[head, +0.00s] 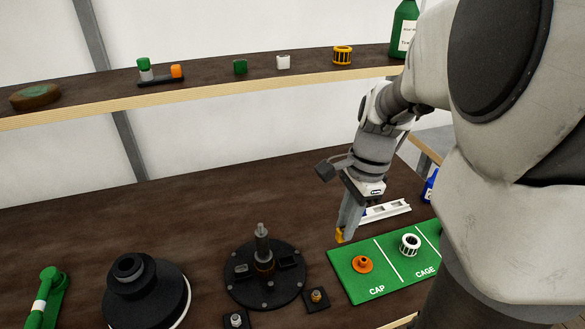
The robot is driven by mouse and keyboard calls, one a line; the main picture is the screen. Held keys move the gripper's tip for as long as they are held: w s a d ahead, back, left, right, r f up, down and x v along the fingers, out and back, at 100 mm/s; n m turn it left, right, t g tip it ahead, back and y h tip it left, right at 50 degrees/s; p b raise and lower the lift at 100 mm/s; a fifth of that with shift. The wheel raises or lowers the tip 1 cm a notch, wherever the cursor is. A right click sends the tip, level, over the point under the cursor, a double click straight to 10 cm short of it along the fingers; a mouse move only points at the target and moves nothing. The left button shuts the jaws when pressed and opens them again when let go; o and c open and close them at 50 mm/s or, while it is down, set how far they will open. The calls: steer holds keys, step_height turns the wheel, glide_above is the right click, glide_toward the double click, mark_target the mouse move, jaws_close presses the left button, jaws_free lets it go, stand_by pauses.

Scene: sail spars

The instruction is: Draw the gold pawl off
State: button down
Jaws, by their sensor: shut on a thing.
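My gripper (344,229) points down above the left edge of the green mat (337,274), right of the black round base. It is shut on a small gold piece (340,235), which shows at the fingertips and looks like the gold pawl. The black round base (243,295) stands on the table with an upright metal spindle (262,244) at its middle. A dark block and other small parts sit on the base. The fingers hide part of the gold piece.
The mat holds an orange cap (362,264) and a white cage (410,244). A white rail (387,210) lies behind it. A black stepped drum (146,292) and green handle (48,297) stand left. The shelf (210,84) crosses above. The table behind the base is clear.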

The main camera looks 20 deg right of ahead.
mark_target(342, 229)
steer(key=shift+r+p, duration=1.5)
steer(key=shift+r, duration=0.25)
steer(key=shift+f, duration=0.1)
